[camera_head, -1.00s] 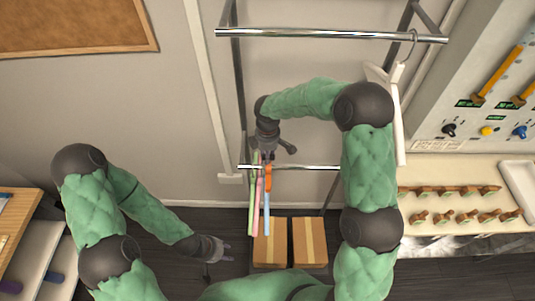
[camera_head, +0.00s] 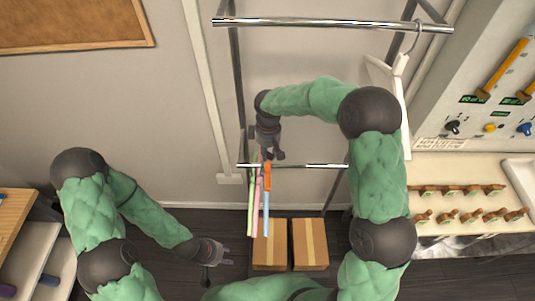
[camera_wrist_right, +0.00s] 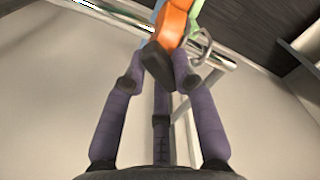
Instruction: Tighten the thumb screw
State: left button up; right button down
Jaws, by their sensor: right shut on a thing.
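An orange piece (camera_head: 267,174) sits at the lower rail (camera_head: 312,166) of the rack, beside the coloured hanging strips. In the right wrist view the orange piece (camera_wrist_right: 174,22) ends in a dark knob (camera_wrist_right: 157,65), which looks like the thumb screw. My right gripper (camera_head: 271,156) is just above the orange piece; in the wrist view its fingers (camera_wrist_right: 159,80) are closed in on the knob from both sides. The contact itself is partly hidden. My left gripper (camera_head: 225,254) is low at the left, open and empty, away from the rack.
Pink, green and blue strips (camera_head: 266,212) hang close beside the orange piece. A white hanger (camera_head: 399,85) hangs at the right of the upper rail (camera_head: 330,22). Cardboard boxes (camera_head: 310,244) stand below. A bench (camera_head: 470,235) and tool panel are at the right.

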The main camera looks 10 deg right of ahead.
jog(key=m+b, duration=0.2)
jog(key=m, duration=0.3)
jog(key=shift+d+m, duration=0.1)
jog(key=shift+m, duration=0.2)
jog(key=m+b, duration=0.1)
jog(key=m, duration=0.4)
jog(key=shift+s+d+m, duration=0.1)
jog(key=shift+s+m, duration=0.05)
jog(key=shift+m, duration=0.15)
jog(key=shift+b, duration=0.3)
jog(key=c, duration=1)
grip_release()
notch_tip(320, 180, up, 12)
jog(key=shift+r, duration=0.1)
